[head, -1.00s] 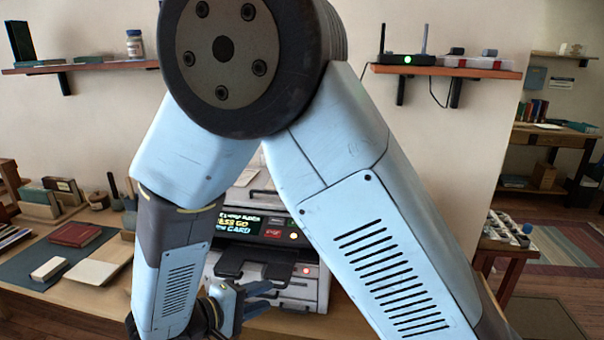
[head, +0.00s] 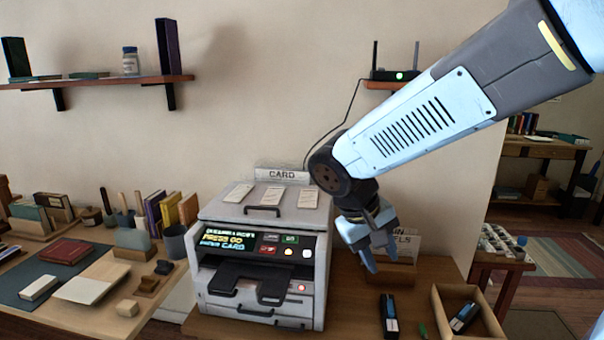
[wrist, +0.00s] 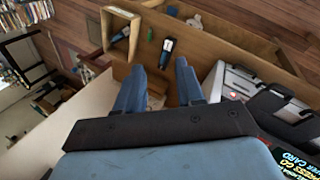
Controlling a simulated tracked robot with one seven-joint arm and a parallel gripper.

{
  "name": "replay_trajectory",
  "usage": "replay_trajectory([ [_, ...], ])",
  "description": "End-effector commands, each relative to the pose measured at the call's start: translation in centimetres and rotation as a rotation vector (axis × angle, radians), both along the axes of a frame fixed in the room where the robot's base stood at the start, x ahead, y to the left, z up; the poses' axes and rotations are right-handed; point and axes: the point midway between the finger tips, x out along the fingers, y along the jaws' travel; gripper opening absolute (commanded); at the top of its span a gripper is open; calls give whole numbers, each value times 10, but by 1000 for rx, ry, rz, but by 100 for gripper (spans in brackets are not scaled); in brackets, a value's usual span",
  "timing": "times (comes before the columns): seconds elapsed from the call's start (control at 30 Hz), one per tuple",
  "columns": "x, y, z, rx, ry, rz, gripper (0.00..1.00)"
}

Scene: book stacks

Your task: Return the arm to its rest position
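My gripper (head: 378,252) hangs at the end of my raised blue arm in the head view, to the right of the card machine (head: 262,255) and above the wooden desk. In the wrist view its two blue fingers (wrist: 160,88) stand apart with nothing between them, so it is open and empty. The fingers point down toward the desk and touch nothing that I can see. A small bin with a label lies partly hidden behind the gripper.
A dark handheld device (head: 389,316) lies on the desk below the gripper. An open wooden box (head: 440,305) with a similar device stands to its right. Books and a green mat (head: 62,270) are at the left. A wall shelf (head: 100,82) and a router (head: 395,75) are above.

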Motion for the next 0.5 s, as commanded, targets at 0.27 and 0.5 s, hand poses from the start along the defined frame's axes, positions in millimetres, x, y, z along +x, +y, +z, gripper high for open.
replay_trajectory([
  [0.27, -23, -45, 33, 226, -105, -99, 38],
  [0.5, -44, -72, 60, 381, -252, -153, 38],
])
